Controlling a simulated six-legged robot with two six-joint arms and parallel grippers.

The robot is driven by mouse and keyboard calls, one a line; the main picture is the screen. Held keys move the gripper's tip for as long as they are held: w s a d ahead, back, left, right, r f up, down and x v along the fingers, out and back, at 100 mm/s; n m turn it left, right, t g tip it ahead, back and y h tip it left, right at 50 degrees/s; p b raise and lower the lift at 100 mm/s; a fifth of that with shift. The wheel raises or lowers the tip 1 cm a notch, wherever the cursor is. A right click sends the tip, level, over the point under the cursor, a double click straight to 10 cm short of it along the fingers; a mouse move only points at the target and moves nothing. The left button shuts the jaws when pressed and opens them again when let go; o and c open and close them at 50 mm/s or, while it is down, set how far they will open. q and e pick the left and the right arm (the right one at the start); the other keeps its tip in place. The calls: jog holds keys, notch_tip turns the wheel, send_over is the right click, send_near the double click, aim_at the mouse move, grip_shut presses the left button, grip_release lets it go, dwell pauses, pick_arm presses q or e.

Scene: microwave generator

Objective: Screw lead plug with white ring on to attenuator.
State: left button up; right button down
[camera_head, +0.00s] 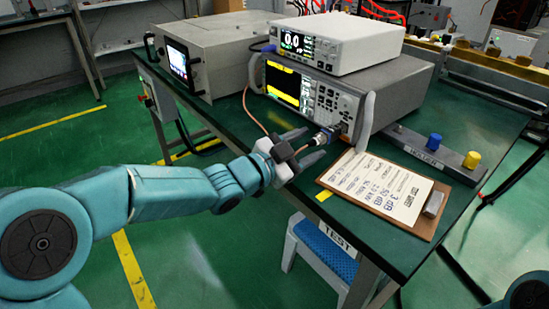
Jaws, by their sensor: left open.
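My left gripper (304,147) is open, with its fingers on either side of the end of a brown lead (264,127). The lead's plug (301,149) seems to lie between the fingers, in line with a silver and blue fitting, likely the attenuator (324,136), on the front of the lower instrument. Whether plug and attenuator touch or are joined cannot be told. The white ring is too small to make out. My right gripper is not in view; only a teal part of that arm shows at the bottom right.
The lower instrument (405,90) carries a white meter (345,42) on a green bench (470,115). A clipboard (386,192) lies right of my gripper. A grey rack (432,146) holds blue and yellow caps. A blue-topped step stool (325,250) stands below.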

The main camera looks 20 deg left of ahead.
pick_arm(q)
jog(key=p+v, duration=0.1)
jog(key=v, duration=1.3)
jog(key=shift+p, duration=0.35)
jog(key=shift+s, duration=0.1)
